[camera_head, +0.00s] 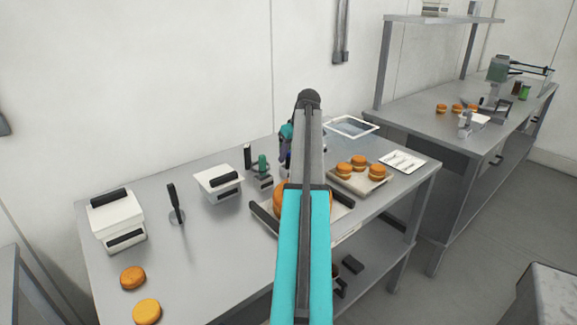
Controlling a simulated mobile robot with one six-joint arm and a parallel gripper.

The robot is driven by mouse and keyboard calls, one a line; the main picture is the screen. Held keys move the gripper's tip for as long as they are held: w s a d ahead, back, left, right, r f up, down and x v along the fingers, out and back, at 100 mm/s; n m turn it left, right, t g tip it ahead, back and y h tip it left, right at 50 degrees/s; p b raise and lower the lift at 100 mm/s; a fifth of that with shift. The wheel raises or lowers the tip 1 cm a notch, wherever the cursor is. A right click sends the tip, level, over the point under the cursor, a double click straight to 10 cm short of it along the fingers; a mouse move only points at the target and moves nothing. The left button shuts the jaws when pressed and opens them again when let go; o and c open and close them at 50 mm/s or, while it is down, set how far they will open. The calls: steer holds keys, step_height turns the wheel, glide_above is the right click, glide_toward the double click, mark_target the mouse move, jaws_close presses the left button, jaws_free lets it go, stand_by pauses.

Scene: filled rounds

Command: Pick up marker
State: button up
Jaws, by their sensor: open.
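I cannot tell for certain which thing is the marker. Several slim upright items stand near the middle of the steel table (190,255). One is a thin black cylinder (247,156). To its right is a green item (262,163) at a small grey block. My teal and grey arm rises through the middle of the view and hides part of the table. I cannot make out my gripper's fingers.
A tray with round buns (358,161) and a white slotted tray (402,161) are on the right. Two white boxes (118,232) (212,195) with black parts, a dark upright tool (176,204) and two orange rounds (132,277) (146,311) are left. Another tray is partly behind my arm.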

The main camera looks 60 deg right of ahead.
steer(key=shift+w+f, duration=0.15)
steer(key=shift+f, duration=0.15)
stand_by(0.4)
jaws_close()
